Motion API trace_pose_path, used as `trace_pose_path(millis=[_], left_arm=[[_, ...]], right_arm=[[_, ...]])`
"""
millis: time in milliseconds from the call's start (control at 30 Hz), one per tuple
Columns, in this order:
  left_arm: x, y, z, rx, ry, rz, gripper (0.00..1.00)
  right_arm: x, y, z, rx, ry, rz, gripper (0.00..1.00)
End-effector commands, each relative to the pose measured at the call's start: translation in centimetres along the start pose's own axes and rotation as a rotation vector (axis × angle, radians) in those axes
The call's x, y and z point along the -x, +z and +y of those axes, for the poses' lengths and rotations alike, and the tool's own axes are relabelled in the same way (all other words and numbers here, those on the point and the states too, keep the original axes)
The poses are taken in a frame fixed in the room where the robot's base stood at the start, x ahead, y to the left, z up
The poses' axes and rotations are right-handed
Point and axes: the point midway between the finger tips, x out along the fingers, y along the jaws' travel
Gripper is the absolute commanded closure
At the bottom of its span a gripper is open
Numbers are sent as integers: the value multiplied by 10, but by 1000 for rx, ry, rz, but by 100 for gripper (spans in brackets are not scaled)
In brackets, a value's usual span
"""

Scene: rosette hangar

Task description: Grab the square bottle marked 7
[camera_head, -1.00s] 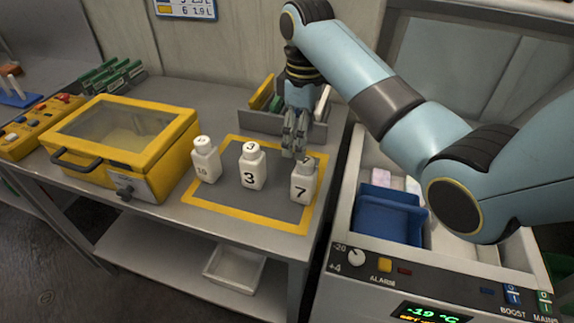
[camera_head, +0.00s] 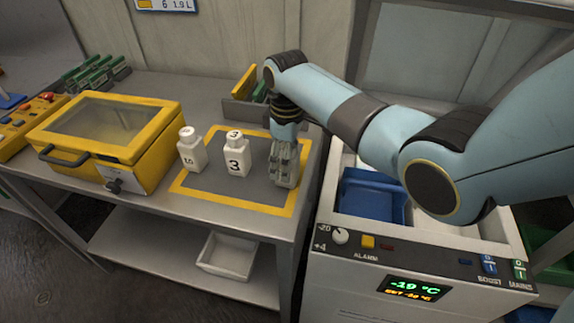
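The square bottle marked 7 does not show clearly in the head view; my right gripper (camera_head: 285,180) covers the spot where it stood, at the right of the yellow-bordered mat (camera_head: 248,197). The gripper points down there, its fingers low over the mat. Whether the fingers are around the bottle, in front of it or closed on it cannot be told. A white bottle marked 3 (camera_head: 237,158) stands upright left of the gripper. A white bottle marked 10 (camera_head: 191,152) stands further left. My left gripper is out of view.
A yellow case with a clear lid (camera_head: 108,138) stands left of the mat. Right of the table is a cold box (camera_head: 396,248) with a blue bin (camera_head: 371,203) inside. A white tray (camera_head: 229,252) sits on the lower shelf.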

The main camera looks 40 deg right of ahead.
Motion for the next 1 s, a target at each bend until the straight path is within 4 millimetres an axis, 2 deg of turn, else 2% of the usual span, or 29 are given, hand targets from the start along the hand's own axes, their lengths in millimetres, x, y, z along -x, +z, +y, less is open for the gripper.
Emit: trace_pose_path(millis=[33, 167, 367, 500, 633, 833, 1000], left_arm=[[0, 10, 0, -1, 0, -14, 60], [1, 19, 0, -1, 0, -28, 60], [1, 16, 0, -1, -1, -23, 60], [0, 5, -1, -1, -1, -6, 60], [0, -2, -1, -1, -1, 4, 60], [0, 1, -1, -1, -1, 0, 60], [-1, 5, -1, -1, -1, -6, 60]], right_arm=[[0, 0, 0, 0, 0, 0, 30], [0, 0, 0, 0, 0, 0, 47], [0, 0, 0, 0, 0, 0, 73], [0, 0, 0, 0, 0, 0, 92], [0, 0, 0, 0, 0, 0, 93], [4, 0, 0, 0, 1, 0, 93], [23, 0, 1, 0, 3, 2, 93]])
